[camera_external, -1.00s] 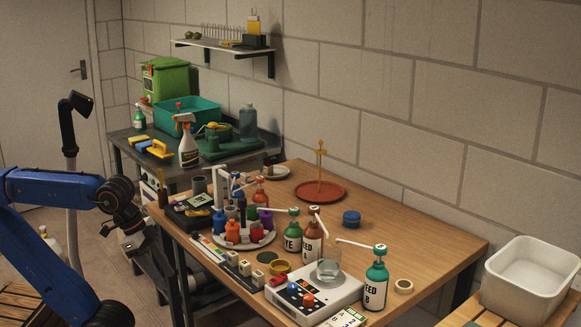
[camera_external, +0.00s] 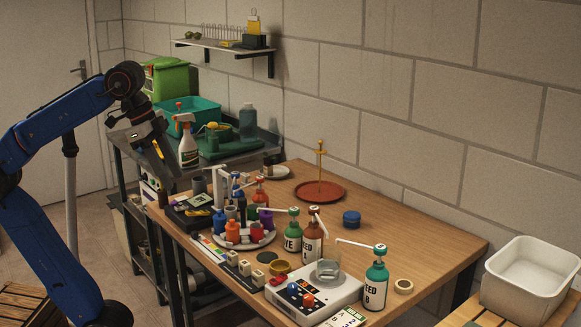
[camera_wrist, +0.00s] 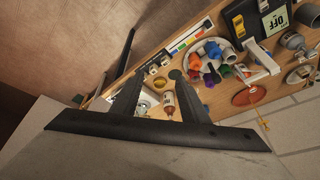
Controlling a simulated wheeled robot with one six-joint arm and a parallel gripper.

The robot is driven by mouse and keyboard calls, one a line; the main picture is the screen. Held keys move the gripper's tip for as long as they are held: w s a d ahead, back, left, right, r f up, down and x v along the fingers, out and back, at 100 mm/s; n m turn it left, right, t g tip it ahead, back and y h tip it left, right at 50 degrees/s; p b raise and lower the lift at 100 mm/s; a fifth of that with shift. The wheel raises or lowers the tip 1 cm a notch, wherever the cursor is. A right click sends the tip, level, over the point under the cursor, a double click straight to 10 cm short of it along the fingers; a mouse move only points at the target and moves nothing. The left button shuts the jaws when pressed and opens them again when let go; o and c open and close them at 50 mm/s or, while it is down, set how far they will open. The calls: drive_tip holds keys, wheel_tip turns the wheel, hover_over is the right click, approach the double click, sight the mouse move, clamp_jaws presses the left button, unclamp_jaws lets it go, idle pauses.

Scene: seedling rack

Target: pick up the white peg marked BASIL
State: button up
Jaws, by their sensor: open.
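I cannot make out the word BASIL on anything. Several small pale blocks with dark tops (camera_external: 245,267) stand in a row along the table's front edge; they are too small to read, and I cannot tell whether one is the peg. Some of them also show in the wrist view (camera_wrist: 165,60). My gripper (camera_external: 163,170) is raised near the table's left end, in front of the dark bench, with its fingers pointing down. In the wrist view my gripper (camera_wrist: 157,80) has its two black fingers apart, with nothing held between them.
Colored pots (camera_external: 233,231) stand on a round tray. Labelled pump bottles (camera_external: 376,287) and a white device with knobs (camera_external: 335,288) crowd the table front. A spray bottle (camera_external: 188,150) stands on the bench. The table's right rear is mostly clear.

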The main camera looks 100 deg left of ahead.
drive_tip(key=w+a+r+m+g, duration=0.15)
drive_tip(key=w+a+r, duration=0.25)
drive_tip(key=w+a, duration=0.6)
drive_tip(key=m+g, duration=0.3)
drive_tip(key=m, duration=0.3)
hover_over(244, 174)
drive_tip(key=shift+h, duration=0.3)
wheel_tip(244, 174, down, 23)
drive_tip(key=shift+f, duration=0.2)
drive_tip(key=shift+s+a+f, duration=0.1)
drive_tip(key=shift+a+f, duration=0.05)
drive_tip(key=shift+f, duration=2.8)
clamp_jaws()
